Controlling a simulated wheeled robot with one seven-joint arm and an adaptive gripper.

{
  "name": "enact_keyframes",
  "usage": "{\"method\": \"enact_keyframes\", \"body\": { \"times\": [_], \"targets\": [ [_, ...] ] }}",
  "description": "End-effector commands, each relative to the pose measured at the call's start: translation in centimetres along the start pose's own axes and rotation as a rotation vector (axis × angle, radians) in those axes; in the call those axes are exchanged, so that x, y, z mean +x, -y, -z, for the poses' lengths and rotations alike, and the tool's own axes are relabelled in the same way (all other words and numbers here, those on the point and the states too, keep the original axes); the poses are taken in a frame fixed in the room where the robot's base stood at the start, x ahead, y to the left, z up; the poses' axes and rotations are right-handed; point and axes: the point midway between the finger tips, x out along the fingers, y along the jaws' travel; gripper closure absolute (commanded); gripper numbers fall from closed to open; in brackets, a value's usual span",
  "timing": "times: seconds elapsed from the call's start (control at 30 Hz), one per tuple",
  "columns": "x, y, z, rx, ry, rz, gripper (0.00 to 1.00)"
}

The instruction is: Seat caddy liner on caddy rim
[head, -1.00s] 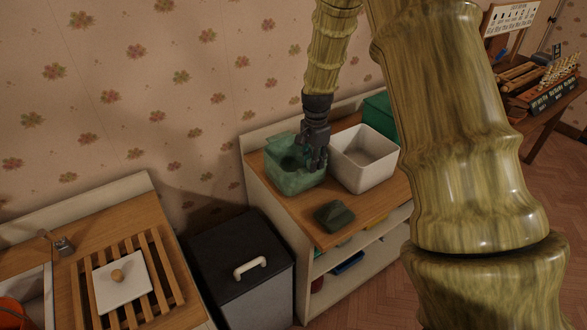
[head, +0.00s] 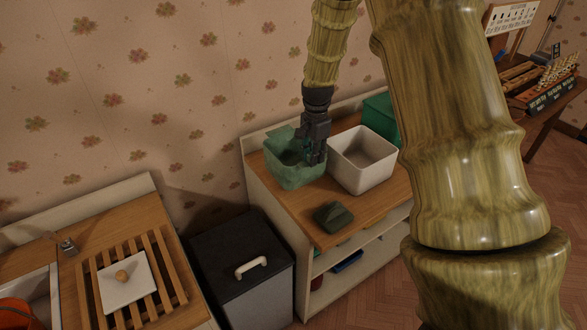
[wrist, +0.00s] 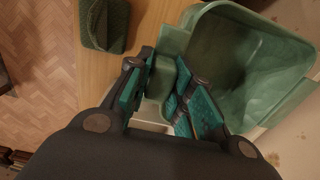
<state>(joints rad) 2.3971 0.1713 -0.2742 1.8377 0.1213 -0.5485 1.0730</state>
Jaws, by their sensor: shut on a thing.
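The green caddy (head: 297,176) stands on the wooden shelf top, left of a white bin. A pale green liner (head: 280,142) shows at its top with a raised back edge and a dark, open inside. In the wrist view the liner (wrist: 205,60) fills the upper right as a wide open pocket. I cannot clearly tell liner from caddy wall there. My gripper (head: 313,157) is at the caddy's right side, pointing down. In the wrist view its teal-padded fingers (wrist: 163,100) are shut on the liner's near edge. The fingers hide part of the rim.
The white bin (head: 360,175) stands close on the gripper's right, with a green box (head: 379,114) behind. A dark green block-like item (head: 333,217) lies in front on the wood. A black lidded bin (head: 236,247) stands lower left. The wall is close behind.

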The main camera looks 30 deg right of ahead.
Motion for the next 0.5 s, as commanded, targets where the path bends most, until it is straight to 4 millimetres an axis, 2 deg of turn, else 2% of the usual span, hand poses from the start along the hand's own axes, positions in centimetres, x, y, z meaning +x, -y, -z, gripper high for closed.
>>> {"method": "enact_keyframes", "body": {
  "times": [0.5],
  "targets": [
    [-2.1, 0.0, 0.0, 0.000, 0.000, 0.000, 1.00]
  ]
}}
